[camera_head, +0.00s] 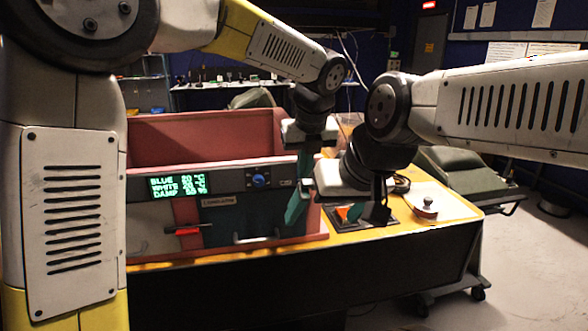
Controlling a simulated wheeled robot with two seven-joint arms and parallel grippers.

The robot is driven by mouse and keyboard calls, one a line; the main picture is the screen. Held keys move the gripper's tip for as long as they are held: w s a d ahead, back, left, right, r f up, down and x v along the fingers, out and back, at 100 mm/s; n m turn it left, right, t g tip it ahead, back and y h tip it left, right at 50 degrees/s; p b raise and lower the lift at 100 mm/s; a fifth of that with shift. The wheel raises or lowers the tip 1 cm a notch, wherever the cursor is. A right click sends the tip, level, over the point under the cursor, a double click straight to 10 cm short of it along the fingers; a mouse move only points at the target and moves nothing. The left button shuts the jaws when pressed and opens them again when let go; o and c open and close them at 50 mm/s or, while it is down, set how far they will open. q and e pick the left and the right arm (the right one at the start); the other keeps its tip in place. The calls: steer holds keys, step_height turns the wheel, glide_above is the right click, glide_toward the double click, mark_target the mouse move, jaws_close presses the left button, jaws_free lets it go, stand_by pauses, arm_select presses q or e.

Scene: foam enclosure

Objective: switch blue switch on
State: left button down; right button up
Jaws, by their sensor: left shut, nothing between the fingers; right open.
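The foam enclosure (200,133) is a pinkish-red open box on a yellow-topped table.
A red handle (188,231) and a silver handle (256,239) are on the enclosure front. A dark pad (376,214) with an orange piece (343,212) lies to the right, beside a white board (450,205) with a knobbed object (426,207). A grey-green case (462,172) stands farther right.

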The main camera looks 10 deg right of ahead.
arm_select(q)
steer(key=shift+w+r+g, duration=0.1)
steer(key=shift+w+g, duration=0.3)
steer(key=shift+r, duration=0.15)
steer(key=shift+r, duration=0.7)
steer(key=shift+s, duration=0.1)
